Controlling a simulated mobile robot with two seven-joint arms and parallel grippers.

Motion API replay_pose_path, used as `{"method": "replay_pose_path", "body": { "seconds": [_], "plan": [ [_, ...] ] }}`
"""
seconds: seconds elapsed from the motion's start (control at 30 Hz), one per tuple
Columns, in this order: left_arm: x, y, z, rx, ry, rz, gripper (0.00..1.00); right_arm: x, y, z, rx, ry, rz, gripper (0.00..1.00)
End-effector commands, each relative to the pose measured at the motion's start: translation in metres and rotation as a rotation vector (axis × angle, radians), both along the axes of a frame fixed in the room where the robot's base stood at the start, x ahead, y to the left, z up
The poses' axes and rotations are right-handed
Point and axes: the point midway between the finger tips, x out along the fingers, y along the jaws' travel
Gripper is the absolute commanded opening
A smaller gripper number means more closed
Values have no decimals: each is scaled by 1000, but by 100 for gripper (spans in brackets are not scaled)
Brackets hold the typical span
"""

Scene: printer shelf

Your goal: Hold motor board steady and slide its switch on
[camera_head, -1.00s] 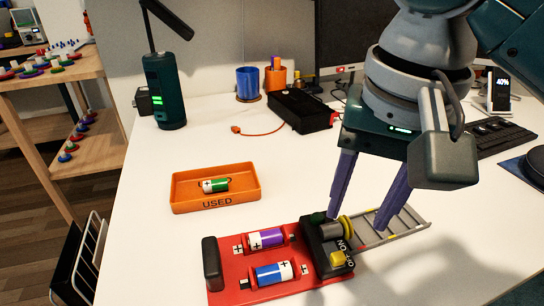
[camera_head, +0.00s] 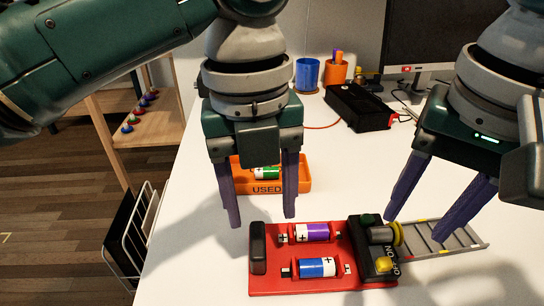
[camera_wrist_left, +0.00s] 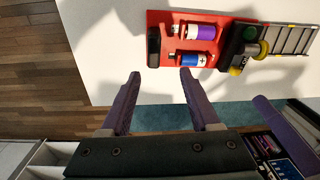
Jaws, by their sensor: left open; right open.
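The red motor board (camera_head: 300,284) lies flat on the white table, with a black handle block (camera_head: 258,247) at its left end. A purple battery (camera_head: 311,232) and a blue battery (camera_head: 317,267) sit in its holders. At its right end is a black block with a yellow switch knob (camera_head: 384,264) by the ON/OFF lettering. My left gripper (camera_head: 262,220) is open and empty above the board's left end; the left wrist view shows its fingers (camera_wrist_left: 160,78) apart, short of the board (camera_wrist_left: 178,16). My right gripper (camera_head: 416,228) is open around the right side, near the grey ladder piece (camera_head: 450,238).
An orange USED tray (camera_head: 303,175) with a green battery (camera_head: 267,173) stands behind my left gripper. A black box (camera_head: 360,107), a blue cup (camera_head: 307,74) and an orange cup (camera_head: 335,72) stand further back. A wire rack (camera_head: 128,235) is beyond the table's left edge.

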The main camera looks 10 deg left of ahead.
Motion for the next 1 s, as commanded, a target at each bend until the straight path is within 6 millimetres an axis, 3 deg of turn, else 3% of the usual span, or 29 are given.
{"method": "replay_pose_path", "body": {
  "seconds": [0.13, 0.27, 0.7, 1.0],
  "plan": [
    [12, 9, 12, 39, 2, -112, 62, 0, 0, 0, 0, 0, 0, 50],
    [14, 11, 7, 47, 8, -143, 62, 0, 0, 0, 0, 0, 0, 50],
    [13, 11, -66, 48, 9, -141, 62, 0, 0, 0, 0, 0, 0, 50],
    [14, 11, -85, 47, 6, -143, 62, 0, 0, 0, 0, 0, 0, 50]
  ]
}}
